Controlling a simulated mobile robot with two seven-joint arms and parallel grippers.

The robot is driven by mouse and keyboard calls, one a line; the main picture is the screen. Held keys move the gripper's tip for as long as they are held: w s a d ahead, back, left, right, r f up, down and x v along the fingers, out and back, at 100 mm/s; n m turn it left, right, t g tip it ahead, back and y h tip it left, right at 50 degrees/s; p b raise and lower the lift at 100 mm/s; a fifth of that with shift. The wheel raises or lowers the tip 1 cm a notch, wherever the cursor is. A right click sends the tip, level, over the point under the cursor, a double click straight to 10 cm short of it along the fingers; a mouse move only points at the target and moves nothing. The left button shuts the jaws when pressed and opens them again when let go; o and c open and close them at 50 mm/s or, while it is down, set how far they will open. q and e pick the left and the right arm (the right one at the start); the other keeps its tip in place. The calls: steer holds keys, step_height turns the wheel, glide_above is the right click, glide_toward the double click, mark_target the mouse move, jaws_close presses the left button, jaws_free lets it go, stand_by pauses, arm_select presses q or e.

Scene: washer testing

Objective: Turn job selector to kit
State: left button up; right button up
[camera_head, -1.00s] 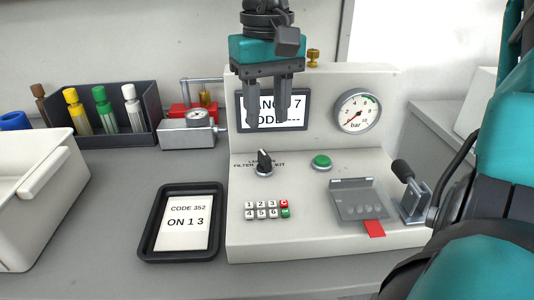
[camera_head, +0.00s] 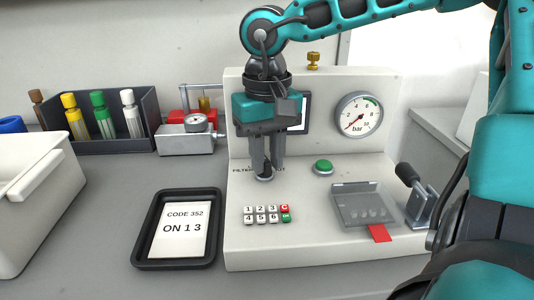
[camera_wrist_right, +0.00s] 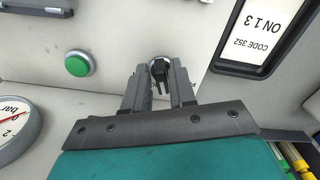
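The job selector is a black knob (camera_head: 264,175) on the sloped top of the white test panel (camera_head: 245,215). Its printed labels are mostly covered by my fingers, so I cannot read its setting. My right gripper (camera_head: 267,167) points down over the knob, with one finger on each side. In the right wrist view the knob (camera_wrist_right: 160,72) shows between the fingertips of the right gripper (camera_wrist_right: 159,75), with small gaps beside it. The gripper looks open. The panel's display (camera_head: 303,112) is mostly hidden behind the gripper. My left gripper is not in view.
A keypad (camera_head: 267,214), a green button (camera_head: 323,167), a clear-lidded box (camera_head: 363,204) and a lever (camera_head: 415,190) sit around the knob. A pressure gauge (camera_head: 358,114) stands behind. A black-framed card (camera_head: 180,230) reading "CODE 352" lies to the left.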

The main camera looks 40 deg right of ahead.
jaws_close()
